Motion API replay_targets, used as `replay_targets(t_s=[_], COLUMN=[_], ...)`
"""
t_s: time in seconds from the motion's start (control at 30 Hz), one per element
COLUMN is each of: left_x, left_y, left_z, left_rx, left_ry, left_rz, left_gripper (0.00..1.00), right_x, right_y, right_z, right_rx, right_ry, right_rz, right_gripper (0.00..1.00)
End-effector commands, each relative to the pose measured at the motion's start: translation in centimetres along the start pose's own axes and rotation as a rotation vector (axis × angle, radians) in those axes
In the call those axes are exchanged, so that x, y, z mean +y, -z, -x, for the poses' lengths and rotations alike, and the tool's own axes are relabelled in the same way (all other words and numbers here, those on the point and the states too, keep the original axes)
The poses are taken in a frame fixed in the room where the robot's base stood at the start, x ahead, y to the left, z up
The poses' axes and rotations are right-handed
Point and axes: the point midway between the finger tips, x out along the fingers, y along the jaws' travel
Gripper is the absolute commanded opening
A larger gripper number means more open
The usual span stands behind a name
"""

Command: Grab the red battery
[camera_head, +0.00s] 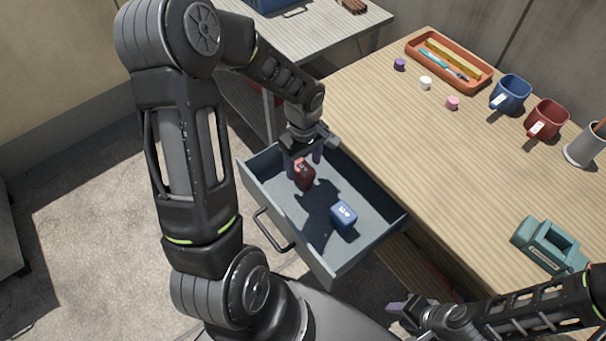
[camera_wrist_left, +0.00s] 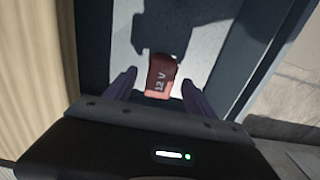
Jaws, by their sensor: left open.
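The red battery (camera_head: 305,174) stands in the open grey drawer (camera_head: 376,241), toward its back left part. My left gripper (camera_head: 303,163) is in the drawer just above the battery, with its fingers open. In the left wrist view the red battery (camera_wrist_left: 161,77), marked 12 V, lies between and slightly beyond the two purple fingertips (camera_wrist_left: 158,82), with a gap on each side. A blue battery (camera_head: 343,216) stands in the same drawer, to the right. My right gripper (camera_head: 404,308) is at the bottom of the head view, away from the drawer; its jaw opening is unclear.
The drawer's front wall and handle (camera_head: 270,231) face the floor. The wooden bench (camera_head: 447,160) beside it holds an orange tray (camera_head: 416,47), a blue mug (camera_head: 511,93), a red mug (camera_head: 546,120), a pen cup (camera_head: 583,146) and a teal object (camera_head: 549,244).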

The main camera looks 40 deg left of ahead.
Motion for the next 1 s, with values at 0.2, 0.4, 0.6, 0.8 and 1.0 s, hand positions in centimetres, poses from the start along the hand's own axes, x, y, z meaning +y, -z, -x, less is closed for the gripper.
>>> replay_targets(t_s=[0.2, 0.4, 0.6, 0.8, 1.0], left_x=[-0.2, -0.1, -0.1, -0.1, -0.1], left_y=[0.0, 0.1, 0.1, 0.1, 0.1], left_z=[-2.9, -4.8, -4.9, -4.9, -4.8], left_rx=[-0.004, -0.001, 0.000, 0.000, 0.000], left_ry=[0.004, 0.000, -0.001, 0.000, 0.000], left_rz=[-0.001, 0.000, 0.000, 0.000, 0.000], left_gripper=[0.64, 0.64, 0.64, 0.64, 0.63], right_x=[-0.2, -0.1, -0.1, -0.1, -0.1], right_y=[0.0, 0.0, 0.0, 0.0, 0.0], right_z=[0.4, 0.3, 0.3, 0.3, 0.3], right_rx=[0.000, 0.000, 0.000, 0.000, 0.000], right_ry=[0.000, 0.000, 0.000, 0.000, 0.000], right_rz=[0.000, 0.000, 0.000, 0.000, 0.000], right_gripper=[0.36, 0.36, 0.36, 0.36, 0.36])
